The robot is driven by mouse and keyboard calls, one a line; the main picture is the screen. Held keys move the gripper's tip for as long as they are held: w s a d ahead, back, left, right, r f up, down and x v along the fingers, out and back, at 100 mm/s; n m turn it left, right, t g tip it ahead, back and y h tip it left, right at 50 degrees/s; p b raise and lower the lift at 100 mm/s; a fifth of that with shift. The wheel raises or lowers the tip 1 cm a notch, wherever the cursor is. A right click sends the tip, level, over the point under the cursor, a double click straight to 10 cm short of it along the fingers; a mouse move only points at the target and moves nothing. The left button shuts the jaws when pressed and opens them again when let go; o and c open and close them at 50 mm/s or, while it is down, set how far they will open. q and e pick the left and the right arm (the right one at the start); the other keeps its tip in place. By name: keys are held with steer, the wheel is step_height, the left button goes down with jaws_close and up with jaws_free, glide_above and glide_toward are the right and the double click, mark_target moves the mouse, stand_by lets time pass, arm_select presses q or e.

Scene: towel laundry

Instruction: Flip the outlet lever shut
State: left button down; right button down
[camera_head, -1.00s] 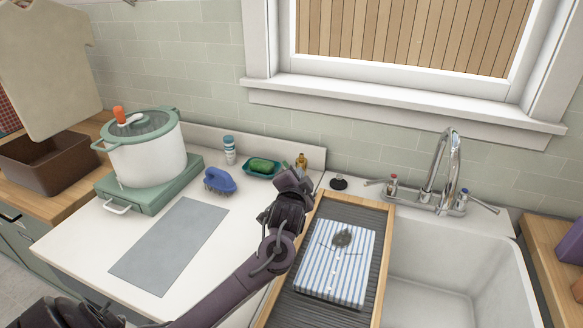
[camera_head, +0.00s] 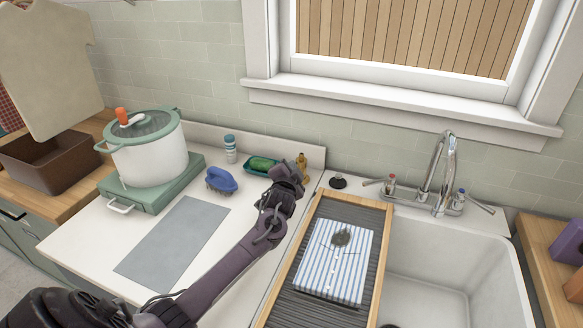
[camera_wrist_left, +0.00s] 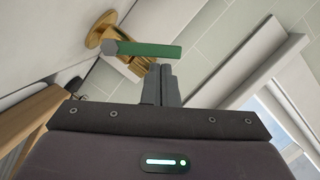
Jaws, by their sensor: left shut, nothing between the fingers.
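The outlet valve is a brass fitting (camera_wrist_left: 107,32) with a round flange on the pale wall, and its green lever (camera_wrist_left: 150,49) points right in the left wrist view. In the head view the brass fitting (camera_head: 302,163) shows small behind my gripper; the lever cannot be made out there. My left gripper (camera_head: 288,170) is shut and empty at the back of the counter. In the left wrist view its fingertips (camera_wrist_left: 161,68) are just below the lever's right half; whether they touch it I cannot tell. My right gripper is not in view.
A green dish (camera_head: 260,165) and blue brush (camera_head: 221,180) lie left of my gripper. A white pot (camera_head: 150,160) stands farther left. A striped folded towel (camera_head: 335,265) lies on the wood-framed rack (camera_head: 388,225), beside the sink (camera_head: 440,265).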

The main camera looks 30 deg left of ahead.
arm_select(q)
steer(key=shift+a+n, duration=0.25)
steer(key=shift+n, duration=0.15)
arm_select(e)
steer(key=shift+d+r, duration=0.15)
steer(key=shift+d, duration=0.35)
arm_select(q)
steer(key=shift+s+a+n, duration=0.1)
steer(key=shift+a+n, duration=0.1)
steer(key=shift+n, duration=0.1)
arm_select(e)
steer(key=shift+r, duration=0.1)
arm_select(q)
steer(key=shift+a+f+n+h+p, duration=0.1)
steer(key=shift+a+n+h+p, duration=0.1)
steer(key=shift+n+h+p, duration=0.15)
steer(key=shift+s+a+f+n+h+p, duration=0.15)
steer(key=shift+a+f+n+h, duration=0.2)
steer(key=shift+n, duration=0.3)
steer(key=shift+s+a+f+n+h+p, duration=0.1)
steer(key=shift+a+f+n+h+p, duration=0.1)
steer(key=shift+a+n, duration=0.3)
steer(key=shift+a+f, duration=0.1)
steer(key=shift+f, duration=0.05)
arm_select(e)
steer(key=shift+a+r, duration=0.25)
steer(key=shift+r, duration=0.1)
